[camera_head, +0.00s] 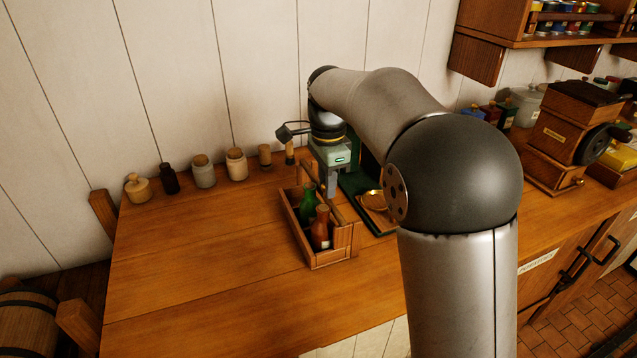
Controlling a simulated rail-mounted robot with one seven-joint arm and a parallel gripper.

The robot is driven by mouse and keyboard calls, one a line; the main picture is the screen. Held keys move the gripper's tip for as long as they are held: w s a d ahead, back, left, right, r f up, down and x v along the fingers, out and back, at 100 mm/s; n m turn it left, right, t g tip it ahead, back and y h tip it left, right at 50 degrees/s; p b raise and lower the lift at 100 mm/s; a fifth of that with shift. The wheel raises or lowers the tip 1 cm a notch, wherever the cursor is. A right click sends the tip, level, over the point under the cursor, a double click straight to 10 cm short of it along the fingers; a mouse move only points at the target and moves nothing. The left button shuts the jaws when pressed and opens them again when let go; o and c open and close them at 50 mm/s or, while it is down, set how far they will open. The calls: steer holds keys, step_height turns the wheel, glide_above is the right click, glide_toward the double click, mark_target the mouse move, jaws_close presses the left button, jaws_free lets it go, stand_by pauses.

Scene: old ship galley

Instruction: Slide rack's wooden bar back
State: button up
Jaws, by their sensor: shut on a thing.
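A small wooden rack (322,262) stands on the wooden counter, holding a green bottle (308,203) and a red-brown bottle (320,228). The rack's wooden bar (337,213) runs along its top, partly hidden by my gripper. My gripper (331,192) points down over the rack's far right side, its fingers shut at the bar. The exact contact is too small to see clearly.
Several small jars (204,171) stand along the wall behind. A dark green case with a brass pan (375,200) is close on the rack's right. A wooden grinder (570,130) stands farther right. The counter's left part (190,270) is clear.

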steer(key=shift+w+d+p, duration=0.2)
steer(key=shift+w+d, duration=0.05)
steer(key=shift+d, duration=0.35)
steer(key=shift+w+d+p, duration=0.15)
steer(key=shift+w+d, duration=0.15)
steer(key=shift+d, duration=0.3)
steer(key=shift+w+d+p, duration=0.2)
steer(key=shift+w+d, duration=0.05)
steer(key=shift+d, duration=0.35)
steer(key=o, duration=0.9)
steer(key=shift+r, duration=0.15)
step_height(320, 180, up, 7)
steer(key=p, duration=0.6)
